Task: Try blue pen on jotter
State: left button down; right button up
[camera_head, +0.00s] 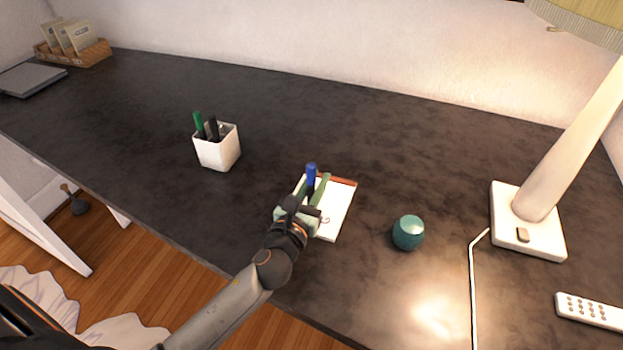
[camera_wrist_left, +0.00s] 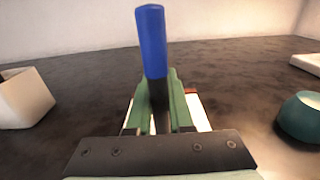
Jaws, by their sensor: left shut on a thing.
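The blue pen (camera_head: 311,170) stands upright in my left gripper (camera_head: 319,188), over the jotter. In the left wrist view the pen (camera_wrist_left: 151,42) shows its blue upper end above the green fingers of the left gripper (camera_wrist_left: 158,95), which are shut on its dark shaft. The jotter (camera_head: 338,212) is a white pad with a reddish-brown top edge, lying on the dark desk. A small reddish curved mark shows on its page. The gripper hides the pen's tip and part of the page, so I cannot tell whether the tip touches the paper. My right gripper is out of view.
A white pen cup (camera_head: 217,154) with green and dark pens stands left of the jotter. A teal round pot (camera_head: 408,233) is close on the right. Farther right are a lamp base (camera_head: 545,238), its white cord (camera_head: 472,290) and a remote (camera_head: 588,311).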

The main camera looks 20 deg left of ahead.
pick_arm(q)
jog(key=shift+d, duration=1.3)
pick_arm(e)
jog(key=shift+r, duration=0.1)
pick_arm(q)
jog(key=shift+r+p, duration=1.05)
jog(key=shift+p, duration=0.05)
notch_tip(320, 180, up, 4)
jog(key=p, duration=0.4)
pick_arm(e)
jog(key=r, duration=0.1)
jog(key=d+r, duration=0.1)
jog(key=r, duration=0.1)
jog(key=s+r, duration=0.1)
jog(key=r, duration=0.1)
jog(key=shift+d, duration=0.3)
